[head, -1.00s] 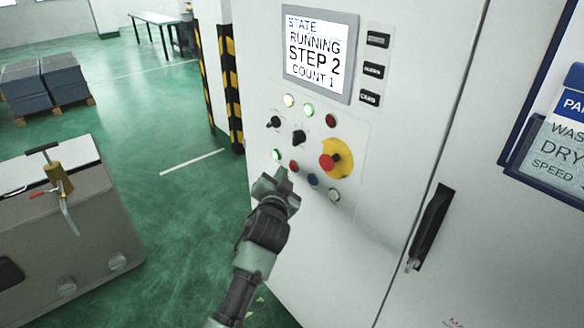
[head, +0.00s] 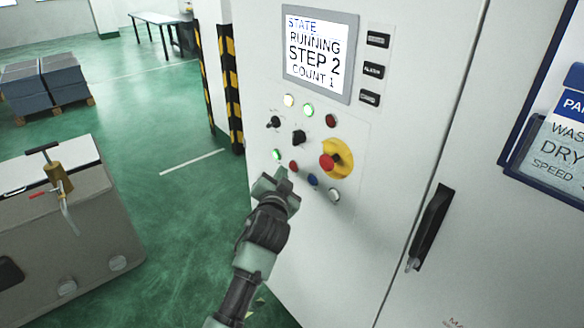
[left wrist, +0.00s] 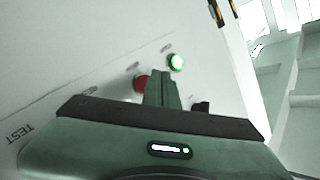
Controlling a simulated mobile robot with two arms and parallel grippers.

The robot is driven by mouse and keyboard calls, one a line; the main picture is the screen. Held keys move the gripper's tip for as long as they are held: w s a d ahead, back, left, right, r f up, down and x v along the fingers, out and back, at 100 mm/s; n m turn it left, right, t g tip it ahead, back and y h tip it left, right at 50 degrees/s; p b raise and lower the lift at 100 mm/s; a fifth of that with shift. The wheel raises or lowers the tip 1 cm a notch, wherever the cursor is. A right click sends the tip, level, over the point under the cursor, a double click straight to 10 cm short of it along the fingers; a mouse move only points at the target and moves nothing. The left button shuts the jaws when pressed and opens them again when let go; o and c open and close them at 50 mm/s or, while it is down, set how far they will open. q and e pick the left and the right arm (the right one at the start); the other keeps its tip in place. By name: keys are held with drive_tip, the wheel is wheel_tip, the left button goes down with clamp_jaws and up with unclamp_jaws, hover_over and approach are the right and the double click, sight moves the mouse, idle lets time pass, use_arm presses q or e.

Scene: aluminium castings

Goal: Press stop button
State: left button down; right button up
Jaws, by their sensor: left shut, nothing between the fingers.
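The control panel (head: 355,135) is on a white cabinet front. A small red button (head: 293,167) sits in its lower row, right of a lit green button (head: 277,155); I cannot read its label. My left gripper (head: 282,176) is shut and empty, just below and in front of these two buttons. In the left wrist view the shut fingers (left wrist: 161,88) partly cover the red button (left wrist: 140,82), with the lit green button (left wrist: 176,62) just beyond. Whether the fingertips touch the red button cannot be told. My right gripper is not in view.
A screen (head: 316,52) reads STATE RUNNING, STEP 2, COUNT 1. A red mushroom button on a yellow plate (head: 345,150) is up and right of the gripper. Blue (head: 312,180) and white (head: 334,195) buttons sit close by. A black door handle (head: 430,228) stands out farther right.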

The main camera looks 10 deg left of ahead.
use_arm(q)
drive_tip(key=shift+w, duration=0.1)
drive_tip(key=shift+w+d, duration=0.25)
drive_tip(key=shift+w+d+b, duration=0.25)
drive_tip(key=shift+w+b, duration=0.1)
idle(0.8)
drive_tip(key=shift+s+a+r, duration=0.1)
drive_tip(key=shift+s, duration=0.05)
drive_tip(key=shift+s+a+p, duration=0.4)
drive_tip(key=shift+s+p, duration=0.15)
drive_tip(key=shift+p, duration=0.1)
drive_tip(key=s+a+p, duration=0.1)
drive_tip(key=s, duration=0.1)
drive_tip(key=s+a+p, duration=0.2)
idle(0.5)
